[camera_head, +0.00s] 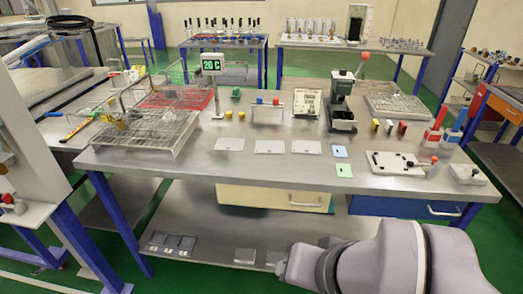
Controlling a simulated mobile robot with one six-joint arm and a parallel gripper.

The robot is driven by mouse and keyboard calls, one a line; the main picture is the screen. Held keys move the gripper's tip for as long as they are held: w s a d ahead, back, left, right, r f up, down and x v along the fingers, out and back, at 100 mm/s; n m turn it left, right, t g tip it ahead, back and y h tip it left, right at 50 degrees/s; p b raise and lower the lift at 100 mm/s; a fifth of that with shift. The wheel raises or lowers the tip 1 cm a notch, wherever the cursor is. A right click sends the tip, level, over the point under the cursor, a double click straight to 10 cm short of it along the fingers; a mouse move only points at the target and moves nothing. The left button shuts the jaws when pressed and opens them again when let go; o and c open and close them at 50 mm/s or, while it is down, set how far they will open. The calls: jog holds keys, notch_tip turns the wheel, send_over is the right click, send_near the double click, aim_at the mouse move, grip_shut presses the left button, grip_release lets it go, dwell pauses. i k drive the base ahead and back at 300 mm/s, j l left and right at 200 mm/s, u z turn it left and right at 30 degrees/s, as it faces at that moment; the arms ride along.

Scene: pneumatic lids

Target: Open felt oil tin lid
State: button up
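I cannot single out the felt oil tin or its lid for certain. Candidates are small yellow (375,125), grey (388,127) and red (402,128) containers standing in a row on the right half of the metal workbench (290,173).
A wire rack tray (148,133) fills the left. Flat grey plates (270,147) lie along the middle. A white fixture plate (396,163) sits near the right front. A closed cream drawer (274,198) hangs below.

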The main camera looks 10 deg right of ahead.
aim_at(469, 172)
jog(key=z, duration=1.65)
jog(key=i+l+z, duration=0.25)
jog(key=l, duration=0.25)
jog(key=i+l+z, duration=0.25)
jog(key=i+l, duration=0.15)
